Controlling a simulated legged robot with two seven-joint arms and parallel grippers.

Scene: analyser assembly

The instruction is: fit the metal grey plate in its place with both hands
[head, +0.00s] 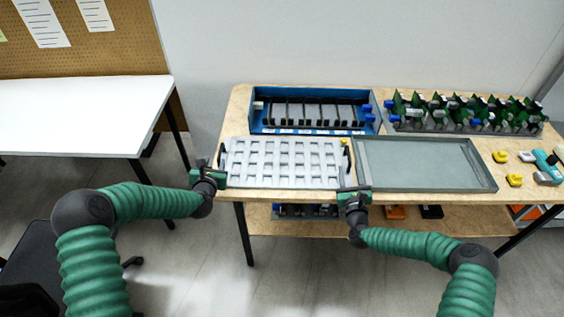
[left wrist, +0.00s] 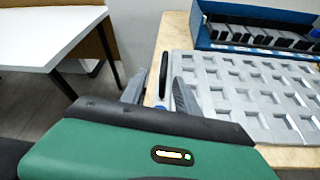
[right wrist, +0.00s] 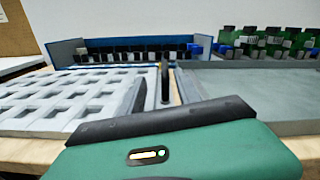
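The light grey plate (head: 283,163) with rows of square holes lies on the wooden table, with a black upright handle at each short side. The left handle (left wrist: 163,75) shows in the left wrist view between the spread fingers of my left gripper (left wrist: 158,92). That gripper is open at the plate's left edge, and I see no contact. My right gripper (head: 354,188) is at the plate's front right corner. In the right wrist view its fingers are apart, with the right handle (right wrist: 165,82) upright between and beyond them. Contact there cannot be told.
A blue-framed analyser unit (head: 313,112) stands behind the plate. A shallow grey tray (head: 375,186) lies close to its right. Green circuit boards (head: 465,112) stand at the back right. Yellow pieces (head: 514,180) and a teal tool (head: 547,166) lie at the far right.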

